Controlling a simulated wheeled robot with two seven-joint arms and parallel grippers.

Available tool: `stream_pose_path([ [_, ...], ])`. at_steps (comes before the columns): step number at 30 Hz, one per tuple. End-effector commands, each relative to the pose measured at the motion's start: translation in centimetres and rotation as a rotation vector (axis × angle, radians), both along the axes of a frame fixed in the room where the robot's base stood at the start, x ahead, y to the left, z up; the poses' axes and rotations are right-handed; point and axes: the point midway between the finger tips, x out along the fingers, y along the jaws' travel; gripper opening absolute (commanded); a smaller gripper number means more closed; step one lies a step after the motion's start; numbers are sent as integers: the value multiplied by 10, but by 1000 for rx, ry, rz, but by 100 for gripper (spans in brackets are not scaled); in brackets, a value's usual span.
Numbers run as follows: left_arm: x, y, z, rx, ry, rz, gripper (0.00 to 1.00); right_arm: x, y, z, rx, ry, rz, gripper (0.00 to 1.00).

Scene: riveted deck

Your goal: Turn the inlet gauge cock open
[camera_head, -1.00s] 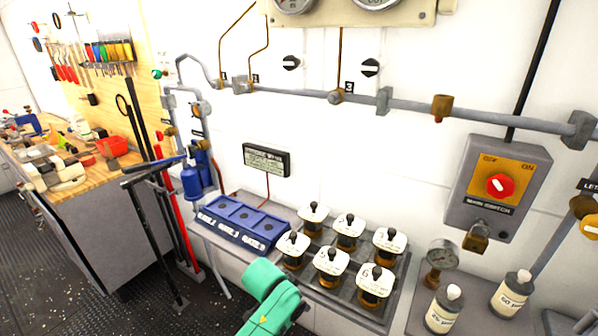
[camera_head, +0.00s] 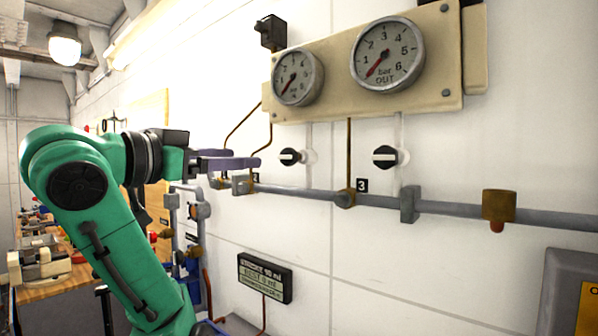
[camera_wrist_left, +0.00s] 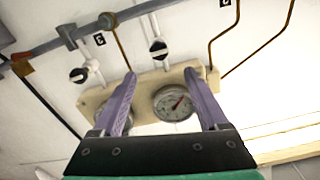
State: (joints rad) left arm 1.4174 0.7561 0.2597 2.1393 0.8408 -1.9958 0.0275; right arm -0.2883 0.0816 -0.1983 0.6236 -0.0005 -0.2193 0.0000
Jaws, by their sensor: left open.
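The inlet gauge cock is most likely the left black round knob (camera_head: 289,156) with a white bar, under the left gauge (camera_head: 298,77). Its bar lies roughly level. A like knob (camera_head: 385,157) sits under the right gauge (camera_head: 387,54), marked OUT. My left gripper (camera_head: 247,158) is open and empty, its purple fingers pointing right, just left of the left knob and apparently apart from it. In the left wrist view, turned upside down, the left knob (camera_wrist_left: 158,48) shows beyond and between the fingertips (camera_wrist_left: 160,73). My right gripper is out of view.
A grey pipe (camera_head: 457,207) runs along the wall below the knobs, with a brass fitting (camera_head: 498,205). Thin brown tubes rise near my fingers. The cream gauge panel (camera_head: 441,62) juts out above. A small display box (camera_head: 265,278) hangs below.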

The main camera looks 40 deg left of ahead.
Motion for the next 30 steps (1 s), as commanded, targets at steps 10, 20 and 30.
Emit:
stream_pose_path([
  [10, 56, -2, 5, -6, 2, -12, 76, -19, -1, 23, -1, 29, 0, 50],
  [20, 133, 1, 3, -1, 6, -3, 76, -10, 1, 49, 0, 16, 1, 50],
  [30, 145, 2, 0, 1, 2, -1, 76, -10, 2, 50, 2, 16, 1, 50],
])
